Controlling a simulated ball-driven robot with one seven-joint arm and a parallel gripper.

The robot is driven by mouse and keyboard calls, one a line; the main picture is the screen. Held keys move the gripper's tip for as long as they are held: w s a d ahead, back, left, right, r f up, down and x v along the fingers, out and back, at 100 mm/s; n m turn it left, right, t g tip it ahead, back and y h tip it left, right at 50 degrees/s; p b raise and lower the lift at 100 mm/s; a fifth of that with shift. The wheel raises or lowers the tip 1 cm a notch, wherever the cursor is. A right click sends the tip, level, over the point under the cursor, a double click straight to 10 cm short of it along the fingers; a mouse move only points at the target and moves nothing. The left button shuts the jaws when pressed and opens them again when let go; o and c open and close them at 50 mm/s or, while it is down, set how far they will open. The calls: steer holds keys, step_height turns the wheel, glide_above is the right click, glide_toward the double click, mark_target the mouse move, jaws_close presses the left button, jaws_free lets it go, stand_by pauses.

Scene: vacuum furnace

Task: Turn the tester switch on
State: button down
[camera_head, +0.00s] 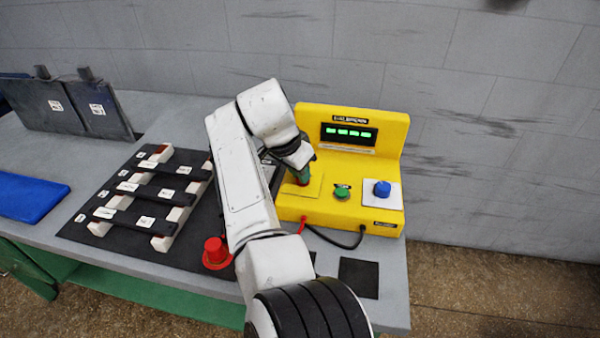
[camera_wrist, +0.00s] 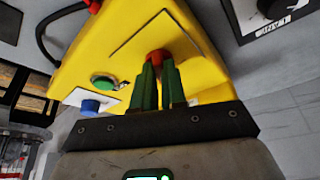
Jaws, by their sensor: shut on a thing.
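The yellow tester (camera_head: 370,160) stands on the grey bench, and its display (camera_head: 349,134) shows lit green characters. A green button (camera_head: 342,194) and a blue knob (camera_head: 382,188) on a white plate are on its top; in the wrist view they are the green button (camera_wrist: 103,83) and the blue knob (camera_wrist: 90,106). My gripper (camera_head: 302,174) points down at the left part of the tester. In the wrist view its green fingers (camera_wrist: 157,72) are shut on a red switch (camera_wrist: 155,56). The fingers hide most of the switch, so its position cannot be told.
A black mat (camera_head: 75,229) with several dark bars on pale supports lies left of my arm. A red cylinder (camera_head: 216,250) stands near the bench front. Red and black leads (camera_head: 335,243) run from the tester. A blue pad (camera_head: 28,196) lies far left.

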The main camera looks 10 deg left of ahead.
stand_by(0.3)
steer(key=c, duration=1.2)
jaws_free()
steer(key=v, duration=1)
steer(key=shift+s+r, duration=0.1)
steer(key=shift+r, duration=0.3)
